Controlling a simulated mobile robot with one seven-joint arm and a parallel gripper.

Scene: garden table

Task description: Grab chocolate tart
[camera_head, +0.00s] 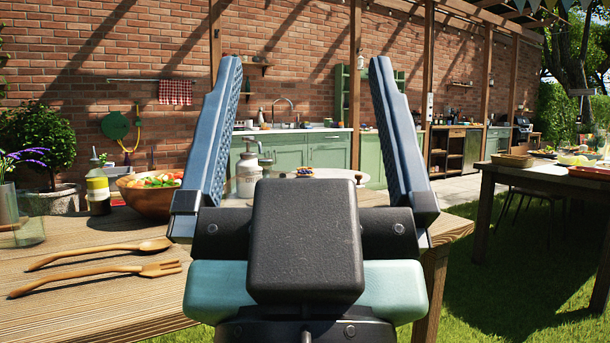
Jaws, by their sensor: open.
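My gripper (304,75) is open and empty, its two blue ridged fingers pointing up and spread wide in the middle of the view. Between the fingers, beyond my gripper, a small dark-topped pastry (304,172) sits on a pale round stand or plate (340,176). It may be the chocolate tart, but it is too small to tell for sure. My gripper is apart from it, and the gripper's body hides what lies below the stand.
The wooden table (110,295) holds a wooden spoon (100,254), a wooden fork (95,279), a salad bowl (150,196), a yellow-labelled bottle (98,191) and a pale metal canister (248,172). A second table (540,176) with dishes stands right, across grass.

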